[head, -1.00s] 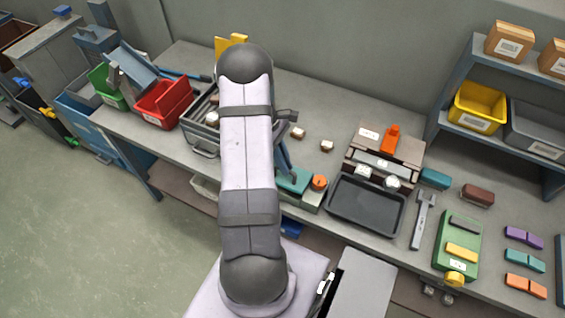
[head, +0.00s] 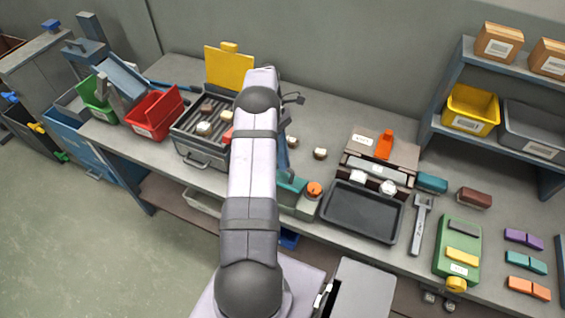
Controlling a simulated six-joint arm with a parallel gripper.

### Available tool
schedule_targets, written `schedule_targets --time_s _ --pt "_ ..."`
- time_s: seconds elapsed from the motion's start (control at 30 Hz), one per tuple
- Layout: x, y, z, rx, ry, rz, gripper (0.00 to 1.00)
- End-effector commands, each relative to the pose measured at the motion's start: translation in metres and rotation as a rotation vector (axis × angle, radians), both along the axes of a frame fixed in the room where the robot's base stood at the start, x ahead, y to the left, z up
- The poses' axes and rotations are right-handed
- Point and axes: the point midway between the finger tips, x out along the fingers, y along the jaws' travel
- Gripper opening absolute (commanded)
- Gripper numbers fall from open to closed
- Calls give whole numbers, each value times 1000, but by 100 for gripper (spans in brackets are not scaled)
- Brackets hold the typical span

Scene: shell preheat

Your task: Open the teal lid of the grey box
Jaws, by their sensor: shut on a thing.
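A teal part (head: 291,187) shows at the table's front edge, to the right of my arm. A dark blue-grey upright piece (head: 283,158) rises just behind the teal part. My gripper's fingertips are hidden behind my own arm; only a small dark fitting shows beside the elbow.
A grooved grey tray (head: 185,150) with blocks and an upright yellow panel (head: 229,70) is left of the arm. A red bin (head: 153,113) stands beyond it. A black tray (head: 361,212) lies right of the orange knob. Small blocks (head: 320,153) lie on the table behind.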

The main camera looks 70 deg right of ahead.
Motion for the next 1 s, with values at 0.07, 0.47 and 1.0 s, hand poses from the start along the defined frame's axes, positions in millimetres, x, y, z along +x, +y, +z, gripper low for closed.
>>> schedule_targets --time_s 0.07,0.47,1.0 --pt "0 -1 0 7 1 0 0" --pt "0 -1 1 14 3 -1 0" --pt "0 -2 3 12 1 0 30"
